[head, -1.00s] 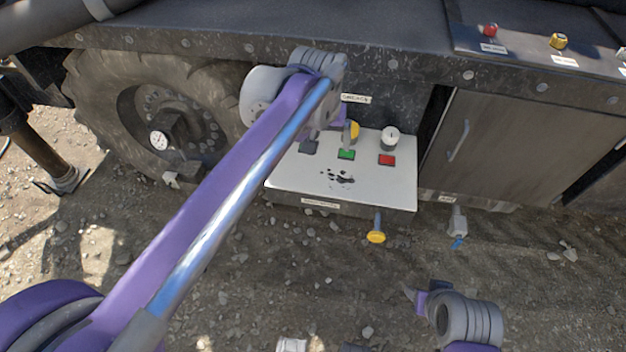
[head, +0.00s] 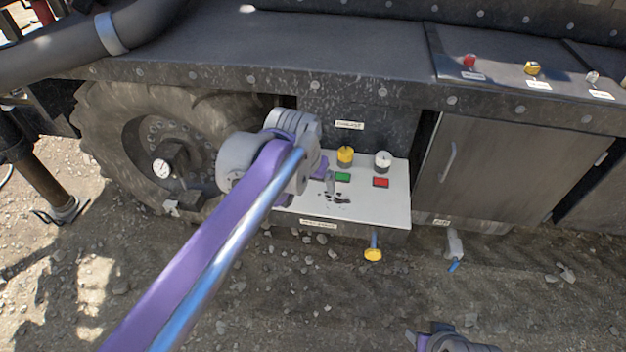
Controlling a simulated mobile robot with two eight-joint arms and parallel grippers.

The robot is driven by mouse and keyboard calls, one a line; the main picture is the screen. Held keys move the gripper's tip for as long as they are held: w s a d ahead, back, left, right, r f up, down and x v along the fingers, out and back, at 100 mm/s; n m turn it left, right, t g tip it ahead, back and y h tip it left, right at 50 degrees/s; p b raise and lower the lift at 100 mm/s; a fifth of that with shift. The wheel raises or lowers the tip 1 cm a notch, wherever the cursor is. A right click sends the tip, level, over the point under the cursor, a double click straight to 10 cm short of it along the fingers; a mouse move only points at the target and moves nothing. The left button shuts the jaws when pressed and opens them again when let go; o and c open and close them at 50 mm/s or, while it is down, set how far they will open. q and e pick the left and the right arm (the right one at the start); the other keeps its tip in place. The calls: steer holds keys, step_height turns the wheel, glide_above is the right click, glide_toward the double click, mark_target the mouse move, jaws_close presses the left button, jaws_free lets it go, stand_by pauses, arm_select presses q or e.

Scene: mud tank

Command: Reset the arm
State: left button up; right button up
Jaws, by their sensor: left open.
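My left arm comes in from the bottom left, and its gripper (head: 327,178) is over the left part of a white panel (head: 385,207) on the side of the machine. The gripper is small in view and partly hidden by its own wrist; no object shows in it.
A large tyre (head: 110,120) stands left of the panel. A cabinet door with a handle (head: 447,160) is to the right. A yellow-ended valve (head: 373,254) and a grey handle (head: 454,244) hang below. Red (head: 469,61) and yellow (head: 532,68) knobs sit on the deck. Gravel ground is open in front.

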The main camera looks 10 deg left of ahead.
arm_select(q)
steer(key=s+a+f+p, duration=0.2)
steer(key=s, duration=0.5)
steer(key=s+a+f+n+p, duration=0.1)
steer(key=s+a+f+p, duration=0.1)
steer(key=s, duration=0.5)
steer(key=s+a+f+p, duration=0.2)
steer(key=s+a+p, duration=0.1)
steer(key=s, duration=0.5)
steer(key=shift+a+t+y, duration=0.4)
steer(key=shift+a, duration=0.3)
